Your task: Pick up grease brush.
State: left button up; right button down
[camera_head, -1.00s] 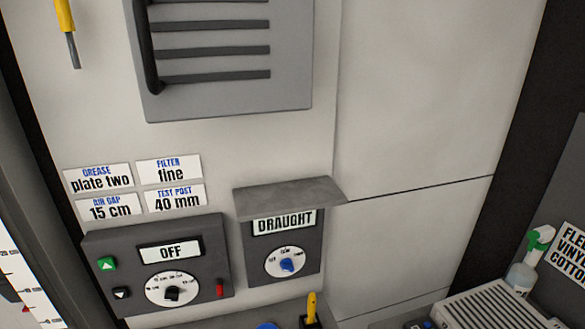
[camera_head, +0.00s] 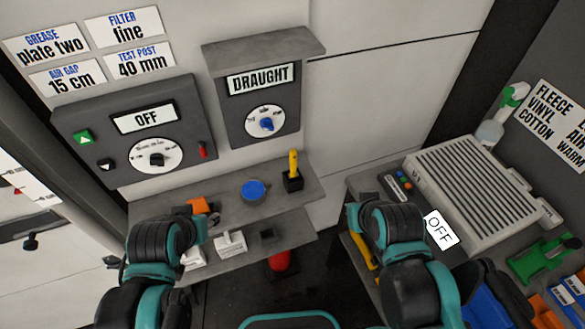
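A yellow-handled tool, which looks like the grease brush (camera_head: 293,162), stands upright in a small black holder (camera_head: 293,183) on the right end of the grey shelf (camera_head: 222,209). Its lower end is hidden in the holder. A round blue-topped tin (camera_head: 253,190) sits to its left on the same shelf. I cannot make out the fingers of either gripper. Neither arm touches the yellow-handled tool.
An orange item (camera_head: 200,205) lies on the shelf's left part. Lower down are white blocks (camera_head: 230,243) and a red object (camera_head: 281,261). An OFF control box (camera_head: 132,130) and a DRAUGHT box (camera_head: 262,95) are on the wall. A ribbed grey unit (camera_head: 470,180) stands on the right bench.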

aim_at(294, 177)
jog(key=u, duration=1.35)
jog(key=z, duration=1.55)
jog(key=j, duration=0.3)
jog(key=i+j, duration=0.15)
jog(key=j, duration=0.15)
jog(key=u, duration=0.05)
